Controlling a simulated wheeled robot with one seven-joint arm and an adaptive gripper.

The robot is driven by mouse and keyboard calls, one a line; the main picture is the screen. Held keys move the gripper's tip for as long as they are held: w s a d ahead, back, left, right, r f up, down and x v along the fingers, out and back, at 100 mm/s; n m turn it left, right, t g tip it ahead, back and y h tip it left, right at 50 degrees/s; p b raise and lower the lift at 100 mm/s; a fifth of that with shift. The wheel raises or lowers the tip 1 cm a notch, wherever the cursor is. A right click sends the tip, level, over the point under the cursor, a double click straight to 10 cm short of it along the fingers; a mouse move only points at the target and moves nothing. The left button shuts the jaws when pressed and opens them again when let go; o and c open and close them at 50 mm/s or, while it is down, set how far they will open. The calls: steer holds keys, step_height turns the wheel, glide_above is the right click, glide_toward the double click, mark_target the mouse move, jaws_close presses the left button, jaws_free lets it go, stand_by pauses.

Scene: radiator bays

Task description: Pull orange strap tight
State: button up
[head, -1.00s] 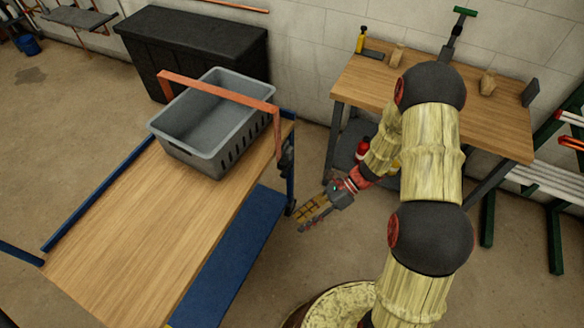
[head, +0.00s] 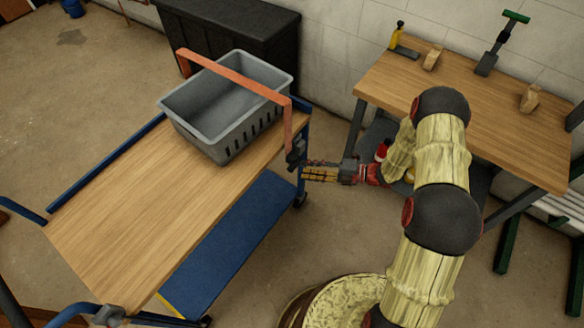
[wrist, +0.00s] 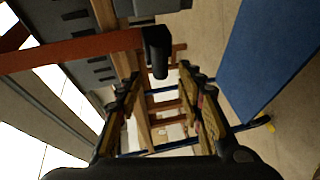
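The orange strap (head: 235,75) runs over the grey crate (head: 215,143) and hangs down the cart's right side. Its lower end meets a small black ratchet or buckle (head: 295,153) at the cart's edge. The strap also crosses the left of the wrist view (wrist: 75,50), where a black handle-like part (wrist: 157,50) sticks out. My gripper (head: 308,172) is beside the black part, just off the cart's edge. In the wrist view its two fingers (wrist: 163,90) stand apart, with the black part just beyond the fingertips. I cannot tell whether they touch it. Nothing is held.
The crate stands on the wooden top of a blue cart (head: 125,225), with a blue lower shelf (head: 235,235). A black chest (head: 235,30) is behind. Open floor lies between cart and bench.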

mark_target(291, 167)
steer(key=b+x, duration=0.2)
steer(key=x, duration=0.4)
steer(key=shift+a+f, duration=0.1)
steer(key=shift+a, duration=0.2)
steer(key=shift+c, duration=0.8)
steer(key=shift+w, duration=0.1)
steer(key=c, duration=0.7)
jaws_close()
